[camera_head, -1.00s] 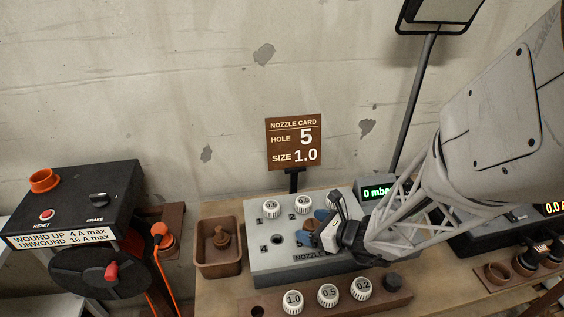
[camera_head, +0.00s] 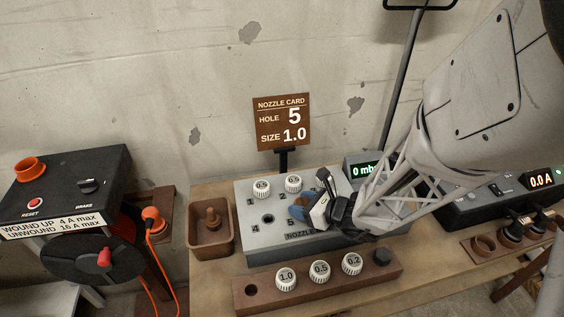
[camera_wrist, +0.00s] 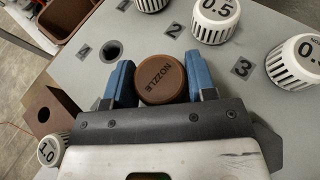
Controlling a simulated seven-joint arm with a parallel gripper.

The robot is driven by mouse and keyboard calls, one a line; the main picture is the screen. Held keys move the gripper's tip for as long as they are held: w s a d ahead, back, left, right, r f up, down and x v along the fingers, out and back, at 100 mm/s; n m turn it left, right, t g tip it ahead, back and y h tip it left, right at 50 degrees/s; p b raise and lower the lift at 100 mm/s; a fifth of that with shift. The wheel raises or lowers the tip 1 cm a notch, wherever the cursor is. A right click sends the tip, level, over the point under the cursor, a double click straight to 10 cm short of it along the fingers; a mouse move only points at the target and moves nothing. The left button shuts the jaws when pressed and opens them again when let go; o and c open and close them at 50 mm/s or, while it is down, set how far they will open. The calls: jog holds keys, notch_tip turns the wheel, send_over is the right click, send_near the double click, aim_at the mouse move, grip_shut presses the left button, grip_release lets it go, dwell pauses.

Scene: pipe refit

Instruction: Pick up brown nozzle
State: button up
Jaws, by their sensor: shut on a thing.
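The brown nozzle (camera_wrist: 160,79), a round cap marked NOZZLE, sits between the two blue fingers of my gripper (camera_wrist: 160,84) in the wrist view. The fingers are shut on its sides. In the head view my gripper (camera_head: 311,209) is over the grey nozzle panel (camera_head: 262,247), near the hole marked 5. The wrist and fingers largely hide the nozzle there. I cannot tell whether it is seated in the hole or lifted clear.
White 0.5 nozzles (camera_head: 262,188) (camera_head: 293,184) stand in holes 1 and 2. Hole 4 (camera_head: 268,219) is empty. A brown rack (camera_head: 262,302) holds white nozzles in front. A brown tray (camera_head: 211,250) holds a brown piece at left. The card (camera_head: 281,121) reads hole 5, size 1.0.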

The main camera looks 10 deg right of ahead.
jog(key=shift+r, duration=0.1)
jog(key=shift+c, duration=0.3)
jog(key=shift+r, duration=4.9)
jog(key=shift+w, duration=0.1)
jog(key=shift+w+a, duration=0.2)
jog(key=shift+w, duration=0.25)
jog(key=w+a+r, duration=0.2)
jog(key=w+a, duration=0.8)
jog(key=a, duration=0.1)
jog(key=w+a+r, duration=0.2)
jog(key=w+a, duration=0.8)
jog(key=a, duration=0.1)
jog(key=shift+h, duration=0.3)
jog(key=a+r, duration=0.1)
jog(key=a, duration=1)
jog(key=s+a+r, duration=0.1)
jog(key=a, duration=1)
jog(key=s+a+r, duration=0.1)
jog(key=a, duration=1)
jog(key=shift+s+a, duration=0.1)
jog(key=shift+a, duration=0.3)
